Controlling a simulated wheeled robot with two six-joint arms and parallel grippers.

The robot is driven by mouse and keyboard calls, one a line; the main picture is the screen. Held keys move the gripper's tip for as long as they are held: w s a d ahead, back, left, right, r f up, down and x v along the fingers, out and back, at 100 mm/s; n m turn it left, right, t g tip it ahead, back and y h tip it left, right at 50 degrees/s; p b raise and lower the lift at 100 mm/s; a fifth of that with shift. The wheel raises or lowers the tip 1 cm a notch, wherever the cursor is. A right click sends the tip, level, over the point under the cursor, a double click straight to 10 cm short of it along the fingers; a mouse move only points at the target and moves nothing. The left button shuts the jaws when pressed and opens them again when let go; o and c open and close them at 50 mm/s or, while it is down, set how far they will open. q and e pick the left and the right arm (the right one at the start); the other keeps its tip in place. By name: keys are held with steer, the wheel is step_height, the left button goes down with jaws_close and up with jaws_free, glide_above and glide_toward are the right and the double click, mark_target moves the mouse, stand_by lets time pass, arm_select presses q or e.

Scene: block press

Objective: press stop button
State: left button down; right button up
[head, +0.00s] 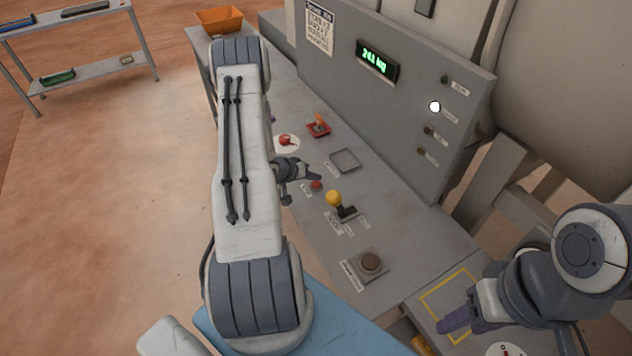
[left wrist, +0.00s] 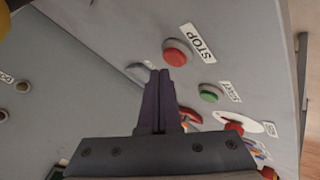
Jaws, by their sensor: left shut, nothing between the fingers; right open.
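The red stop button (head: 316,184) is on the grey console top, just below my left gripper (head: 312,175) in the head view. In the left wrist view the stop button (left wrist: 176,52) is a red dome on a round collar beside a label reading STOP. My left gripper (left wrist: 160,78) is shut and empty, its dark fingertips pointing towards the panel near the button. I see a gap between tips and button in the wrist picture; the depth is hard to tell. My right gripper (head: 455,318) is open at the lower right of the head view.
A green start button (left wrist: 210,94) is close by. A yellow-knobbed lever (head: 334,199) stands right beside the stop button. A red knob (head: 286,140) on a white disc, an orange switch (head: 318,124) and a brown round button (head: 370,261) are also on the console. The display (head: 376,60) is lit green.

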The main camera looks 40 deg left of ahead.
mark_target(313, 185)
arm_select(q)
step_height(313, 185, up, 5)
steer(key=p, duration=0.4)
steer(key=shift+r+p, duration=0.1)
steer(key=shift+p, duration=0.3)
stand_by(0.4)
